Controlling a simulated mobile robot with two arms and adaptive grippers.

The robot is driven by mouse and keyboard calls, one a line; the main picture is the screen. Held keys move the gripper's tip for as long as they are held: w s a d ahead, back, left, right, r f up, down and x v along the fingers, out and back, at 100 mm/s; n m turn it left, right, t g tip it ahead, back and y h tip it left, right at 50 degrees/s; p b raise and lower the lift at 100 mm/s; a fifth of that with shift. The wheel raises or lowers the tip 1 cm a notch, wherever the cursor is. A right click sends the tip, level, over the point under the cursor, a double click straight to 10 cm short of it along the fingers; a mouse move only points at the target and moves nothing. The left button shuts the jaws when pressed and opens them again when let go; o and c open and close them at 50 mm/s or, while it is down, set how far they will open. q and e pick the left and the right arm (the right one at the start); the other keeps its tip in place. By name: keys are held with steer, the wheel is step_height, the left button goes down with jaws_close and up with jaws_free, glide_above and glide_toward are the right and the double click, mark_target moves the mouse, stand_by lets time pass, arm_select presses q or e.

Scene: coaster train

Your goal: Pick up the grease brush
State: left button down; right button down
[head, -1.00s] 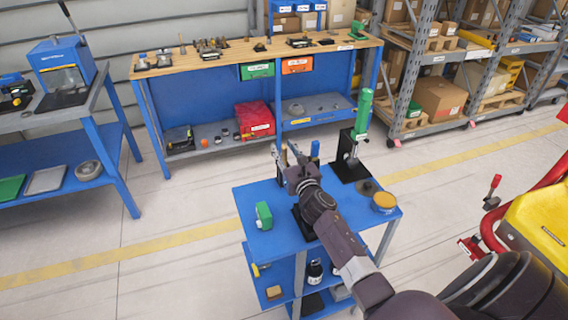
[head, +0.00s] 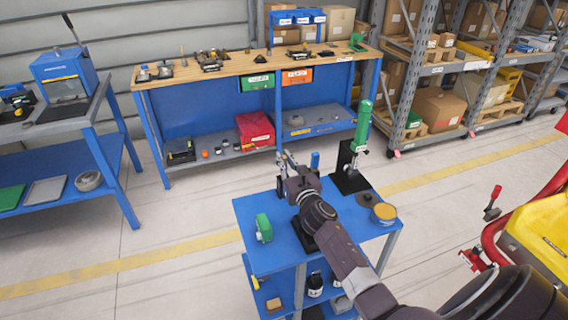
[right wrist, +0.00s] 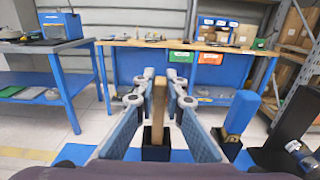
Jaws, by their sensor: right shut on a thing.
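My right gripper (head: 285,158) reaches over the blue cart (head: 280,250). In the right wrist view the right gripper (right wrist: 158,88) has its fingers on both sides of an upright wooden handle, which looks like the grease brush (right wrist: 158,105), and is shut on it. The handle's lower end goes down into a black holder (right wrist: 155,150); its bristles are hidden. In the head view the brush is hidden by my gripper and arm. My left gripper is not in view.
The cart also holds a green item (head: 263,228), a green-topped press on a black stand (head: 350,175), a yellow-topped tin (head: 384,213) and a blue upright item (right wrist: 241,112). A workbench (head: 240,65) stands behind, with open floor between.

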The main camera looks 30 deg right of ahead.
step_height(320, 180, up, 9)
steer(key=shift+f+p, duration=0.1)
steer(key=shift+p, duration=1.05)
step_height(320, 180, up, 11)
steer(key=shift+f, duration=0.2)
